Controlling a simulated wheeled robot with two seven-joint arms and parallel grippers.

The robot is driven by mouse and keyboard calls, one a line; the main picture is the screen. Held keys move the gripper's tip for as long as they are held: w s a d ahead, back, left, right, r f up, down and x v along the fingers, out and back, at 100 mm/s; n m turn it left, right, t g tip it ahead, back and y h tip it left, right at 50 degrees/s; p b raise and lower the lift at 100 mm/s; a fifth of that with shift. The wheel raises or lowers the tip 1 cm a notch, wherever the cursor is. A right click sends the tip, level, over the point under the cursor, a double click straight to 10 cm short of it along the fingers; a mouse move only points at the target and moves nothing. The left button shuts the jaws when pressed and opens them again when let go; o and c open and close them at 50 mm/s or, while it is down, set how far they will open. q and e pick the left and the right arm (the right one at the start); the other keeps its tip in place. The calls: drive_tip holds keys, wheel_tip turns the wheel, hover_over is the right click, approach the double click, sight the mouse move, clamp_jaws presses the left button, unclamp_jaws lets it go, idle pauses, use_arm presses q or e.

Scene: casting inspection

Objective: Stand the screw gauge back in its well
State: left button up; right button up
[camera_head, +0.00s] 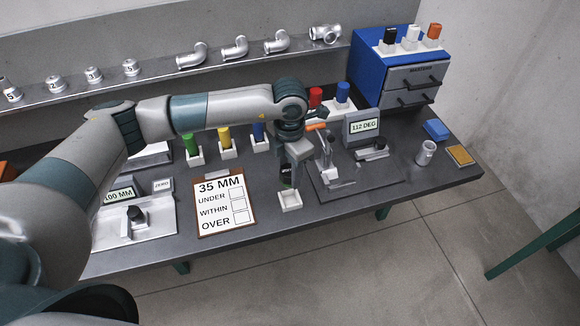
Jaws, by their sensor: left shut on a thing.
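My left gripper (290,163) points down over the bench. It is shut on a dark upright piece with a small green mark, which I take to be the screw gauge (286,177). Directly below it, near the bench's front edge, is a small white square well (290,201). The gauge is roughly upright over the rear of the well. The gripper hides part of it, and I cannot tell whether its lower end is inside the well. My right gripper is not in view.
Left of the well lies a 35 MM clipboard (222,207). Right of it stands a fixture with a 112 DEG display (362,127). Colored pieces in white holders (227,152) stand behind. A blue drawer cabinet (368,75) and a metal cup (426,152) are at right.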

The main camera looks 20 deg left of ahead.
use_arm(q)
drive_tip(key=shift+w+n, duration=0.1)
drive_tip(key=shift+n, duration=0.4)
drive_tip(key=shift+f, duration=0.1)
drive_tip(key=shift+b, duration=0.4)
drive_tip(key=shift+f, duration=0.3)
wheel_tip(320, 180, down, 7)
drive_tip(key=b, duration=0.6)
drive_tip(key=shift+b, duration=0.4)
drive_tip(key=shift+f+b, duration=0.4)
